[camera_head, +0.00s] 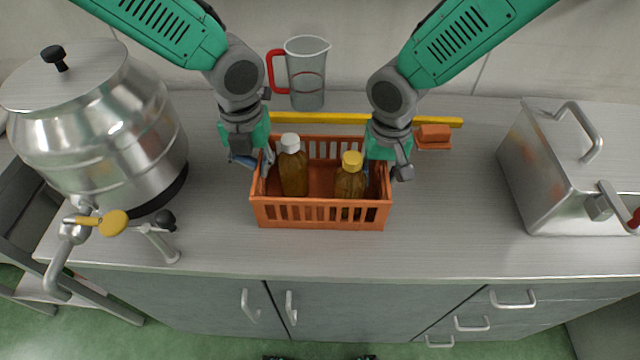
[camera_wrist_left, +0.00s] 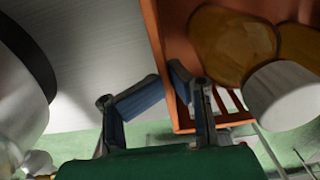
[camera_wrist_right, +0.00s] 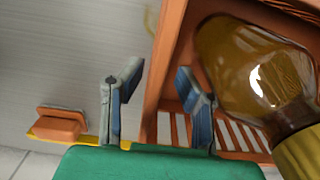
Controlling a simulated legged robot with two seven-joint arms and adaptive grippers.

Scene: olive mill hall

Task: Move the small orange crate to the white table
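The small orange crate (camera_head: 320,213) stands upright on the metal counter, with slotted walls. It holds a white-capped bottle (camera_head: 292,170) and a yellow-capped bottle (camera_head: 351,184). My left gripper (camera_head: 252,162) is open at the crate's left wall; in the left wrist view its fingers (camera_wrist_left: 150,95) are apart, one on each side of the wall. My right gripper (camera_head: 386,170) is open at the right wall; in the right wrist view its fingers (camera_wrist_right: 158,92) also straddle the wall with gaps. I cannot make out a white table.
A steel drum (camera_head: 100,125) with a tap stands left on the counter (camera_head: 460,225). A measuring jug (camera_head: 306,75) and a yellow bar (camera_head: 335,119) are behind the crate. An orange-brown block (camera_head: 433,134) lies to its right. A steel box (camera_head: 570,170) stands far right. The counter in front is clear.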

